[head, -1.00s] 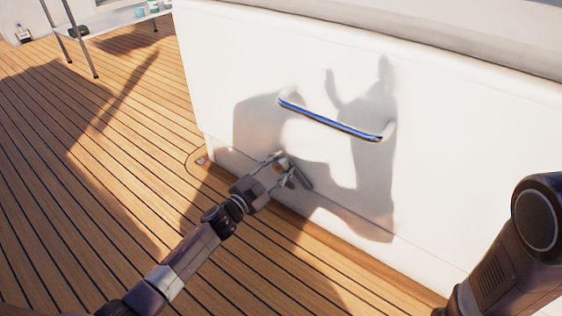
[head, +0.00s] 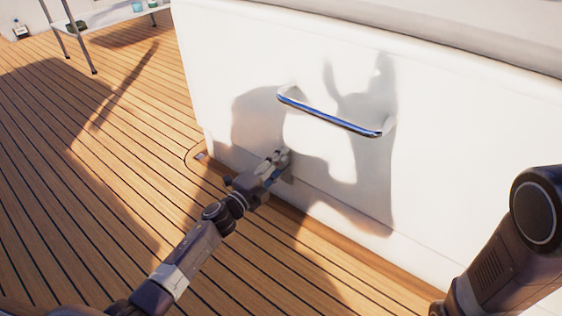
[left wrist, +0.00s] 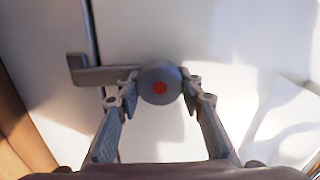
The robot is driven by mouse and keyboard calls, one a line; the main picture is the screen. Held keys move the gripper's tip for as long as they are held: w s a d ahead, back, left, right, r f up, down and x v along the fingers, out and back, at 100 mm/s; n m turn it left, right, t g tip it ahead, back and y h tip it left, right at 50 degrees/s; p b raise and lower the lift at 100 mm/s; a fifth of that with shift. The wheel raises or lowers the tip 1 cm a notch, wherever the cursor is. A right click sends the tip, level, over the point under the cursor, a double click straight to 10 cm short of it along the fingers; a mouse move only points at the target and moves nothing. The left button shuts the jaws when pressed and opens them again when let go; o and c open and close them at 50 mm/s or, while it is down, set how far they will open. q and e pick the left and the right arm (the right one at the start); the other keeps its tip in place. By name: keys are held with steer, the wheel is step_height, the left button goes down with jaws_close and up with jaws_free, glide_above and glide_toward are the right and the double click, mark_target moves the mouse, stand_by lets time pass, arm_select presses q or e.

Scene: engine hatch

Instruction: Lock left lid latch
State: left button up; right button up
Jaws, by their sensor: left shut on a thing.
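The left lid latch (left wrist: 160,84) is a grey round knob with a red dot and a flat grey arm. In the left wrist view, its arm points left across the dark seam of the white hatch. My left gripper (left wrist: 158,88) is shut on the knob, one finger on each side. In the head view, my left gripper (head: 276,164) is at the lower part of the white hatch front (head: 225,75), below the handle, and mostly hides the latch. My right gripper is out of view.
A blue-and-chrome bar handle (head: 330,113) sticks out from the hatch front above my left gripper. Wooden deck (head: 90,190) lies open to the left. A metal table (head: 105,20) with cups stands at the back left.

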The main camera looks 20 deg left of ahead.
arm_select(q)
steer(key=shift+f+m, duration=0.1)
steer(key=shift+m, duration=0.4)
steer(key=o, duration=1.1)
steer(key=shift+o, duration=0.2)
steer(key=v, duration=1.2)
